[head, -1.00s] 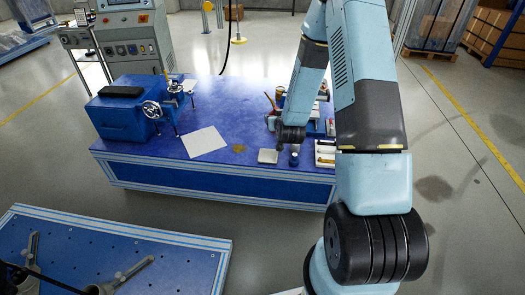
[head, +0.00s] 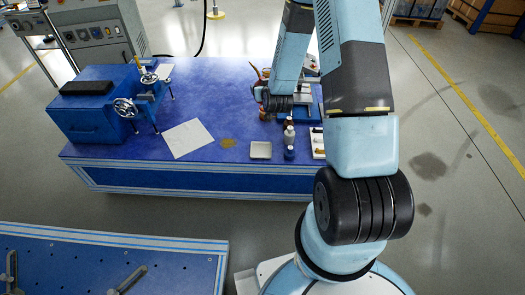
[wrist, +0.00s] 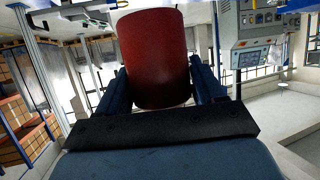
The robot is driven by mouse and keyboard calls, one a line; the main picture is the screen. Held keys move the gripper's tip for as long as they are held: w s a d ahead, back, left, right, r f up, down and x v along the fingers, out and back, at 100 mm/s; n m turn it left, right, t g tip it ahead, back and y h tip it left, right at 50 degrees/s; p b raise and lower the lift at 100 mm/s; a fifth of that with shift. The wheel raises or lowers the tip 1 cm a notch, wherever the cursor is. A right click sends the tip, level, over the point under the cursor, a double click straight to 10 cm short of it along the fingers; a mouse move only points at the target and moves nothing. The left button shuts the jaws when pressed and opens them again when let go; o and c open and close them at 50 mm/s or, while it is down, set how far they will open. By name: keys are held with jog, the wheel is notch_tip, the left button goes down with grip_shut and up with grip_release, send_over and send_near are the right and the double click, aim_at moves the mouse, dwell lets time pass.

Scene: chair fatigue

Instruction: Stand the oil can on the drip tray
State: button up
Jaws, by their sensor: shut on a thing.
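The drip tray (head: 260,150) looks like a small, shallow, pale grey square near the front edge of the blue table. My gripper (head: 260,96) is above the table, beyond the tray in the head view. In the wrist view, my gripper (wrist: 160,92) is shut on a red cylindrical body, which I take to be the oil can (wrist: 153,55). Its red-orange part (head: 256,73) shows beside the gripper in the head view. The rest of the can is mostly hidden by my wrist there.
A pale bottle (head: 289,136) and a small dark blue jar (head: 289,153) stand just right of the tray. A white box of small items (head: 317,143) is farther right. A white sheet (head: 188,138) and a brown stain (head: 227,142) lie left of the tray.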

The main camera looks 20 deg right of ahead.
jog(key=shift+a, duration=0.5)
jog(key=shift+f+y, duration=0.3)
jog(key=shift+f, duration=0.1)
jog(key=s+d+f+n+g+y, duration=0.3)
jog(key=s+f+n+g+y, duration=0.2)
jog(key=s+f+n+y, duration=0.8)
jog(key=w+a+f+m+h, duration=0.1)
jog(key=w+f, duration=0.2)
jog(key=f, duration=0.1)
jog(key=w+a+f+m+h, duration=0.1)
jog(key=w+f, duration=0.3)
jog(key=w+a+f+m+h, duration=0.1)
jog(key=w+f, duration=0.3)
jog(key=shift+w+a+f, duration=0.15)
jog(key=shift+w+f, duration=0.05)
jog(key=shift+f, duration=0.2)
jog(key=shift+f+t, duration=0.3)
jog(key=shift+f, duration=1.2)
